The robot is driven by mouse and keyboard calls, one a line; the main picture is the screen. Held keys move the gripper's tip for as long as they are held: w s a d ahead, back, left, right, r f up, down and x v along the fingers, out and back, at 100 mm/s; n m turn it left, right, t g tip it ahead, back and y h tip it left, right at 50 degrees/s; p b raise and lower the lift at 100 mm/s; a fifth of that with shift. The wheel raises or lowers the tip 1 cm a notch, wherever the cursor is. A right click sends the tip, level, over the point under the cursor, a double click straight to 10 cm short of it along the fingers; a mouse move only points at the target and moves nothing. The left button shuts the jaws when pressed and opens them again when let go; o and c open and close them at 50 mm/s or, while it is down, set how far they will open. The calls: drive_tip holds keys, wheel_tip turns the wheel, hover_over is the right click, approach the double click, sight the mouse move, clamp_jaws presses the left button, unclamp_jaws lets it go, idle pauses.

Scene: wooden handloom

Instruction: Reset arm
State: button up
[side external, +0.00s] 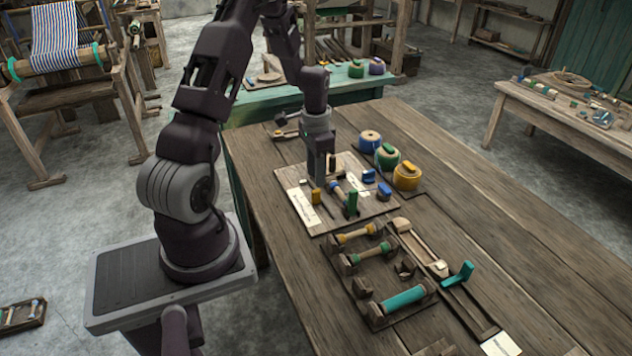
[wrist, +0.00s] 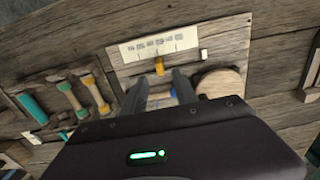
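My arm reaches over the wooden table, with my gripper (side external: 319,178) pointing down above a pale wooden board (side external: 318,222). In the wrist view my gripper (wrist: 161,76) has its two fingers apart, and I see nothing held between them. A yellow peg (wrist: 159,66) stands beyond the fingertips, beside a white label strip (wrist: 160,47) on the board (wrist: 222,52). Blue bits show between and beside the fingers, partly hidden.
Blue (side external: 370,140), green (side external: 387,157) and yellow (side external: 406,177) spools stand behind the board. A dark rack (side external: 362,304) holds several bobbins in front, beside a long tray with a teal handle (side external: 458,274). The table's right side is clear.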

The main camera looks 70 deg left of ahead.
drive_tip(key=d+r+t+y, duration=0.1)
drive_tip(key=d+r, duration=0.6)
drive_tip(key=r, duration=0.2)
drive_tip(key=d+r+t, duration=0.2)
drive_tip(key=d+r, duration=0.6)
drive_tip(key=r, duration=0.2)
drive_tip(key=s+d+r+t, duration=0.1)
drive_tip(key=s+d+r, duration=0.2)
drive_tip(key=s+d, duration=0.3)
drive_tip(key=s+d+r+t+h, duration=0.1)
drive_tip(key=s+d+r, duration=0.2)
drive_tip(key=s, duration=0.6)
drive_tip(key=d, duration=0.2)
drive_tip(key=shift+s+d+r+t, duration=0.25)
drive_tip(key=shift+s+d+t, duration=0.05)
drive_tip(key=shift+s+d, duration=0.1)
